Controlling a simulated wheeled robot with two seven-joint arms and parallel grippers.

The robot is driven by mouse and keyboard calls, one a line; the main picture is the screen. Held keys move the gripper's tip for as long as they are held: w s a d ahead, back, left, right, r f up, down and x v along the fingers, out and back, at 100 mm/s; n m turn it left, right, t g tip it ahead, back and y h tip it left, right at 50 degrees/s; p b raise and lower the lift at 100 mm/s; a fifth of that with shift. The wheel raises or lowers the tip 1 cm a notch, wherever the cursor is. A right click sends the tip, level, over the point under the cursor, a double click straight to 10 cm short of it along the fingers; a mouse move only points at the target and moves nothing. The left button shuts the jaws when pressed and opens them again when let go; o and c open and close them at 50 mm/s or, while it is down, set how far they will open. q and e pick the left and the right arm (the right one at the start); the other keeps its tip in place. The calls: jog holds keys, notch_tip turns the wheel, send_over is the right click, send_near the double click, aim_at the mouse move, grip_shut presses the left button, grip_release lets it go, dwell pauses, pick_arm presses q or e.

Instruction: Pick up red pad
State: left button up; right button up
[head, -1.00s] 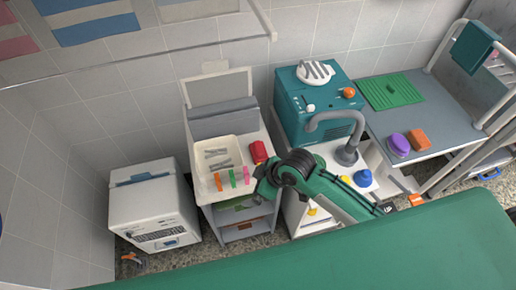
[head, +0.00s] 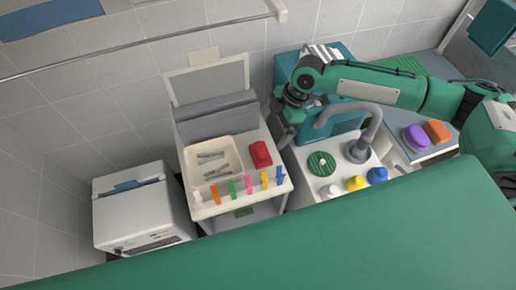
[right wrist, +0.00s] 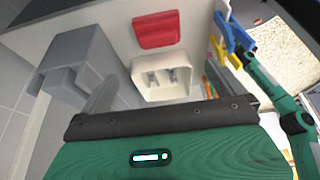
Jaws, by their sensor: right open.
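The red pad (head: 260,154) lies flat on the white cart top, just right of a cream tray (head: 188,163). In the right wrist view the red pad (right wrist: 156,30) shows at the top, beyond the fingers, with the tray (right wrist: 139,90) below it. My right gripper (head: 281,132) points down just above and right of the red pad, apart from it. In the right wrist view its jaws (right wrist: 170,95) are open with nothing between them. My left gripper is not in view.
Metal tools (head: 212,167) lie in the tray. Several coloured clips (head: 233,190) line the cart's front edge. A grey faucet (head: 368,130), green round item (head: 321,163) and coloured bottles (head: 355,184) stand to the right. A teal machine (head: 288,67) stands behind my right gripper.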

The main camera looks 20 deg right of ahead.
aim_at(262, 149)
jog(key=x, duration=0.4)
jog(key=p+x, duration=0.1)
jog(key=x, duration=0.2)
jog(key=shift+w+f, duration=0.15)
jog(key=shift+f, duration=0.35)
jog(key=x, duration=0.1)
jog(key=p+x, duration=0.1)
jog(key=x, duration=0.2)
jog(key=shift+d+f, duration=0.2)
jog(key=shift+f, duration=0.2)
jog(key=shift+a+f, duration=0.15)
jog(key=shift+f, duration=0.3)
jog(key=c, duration=0.9)
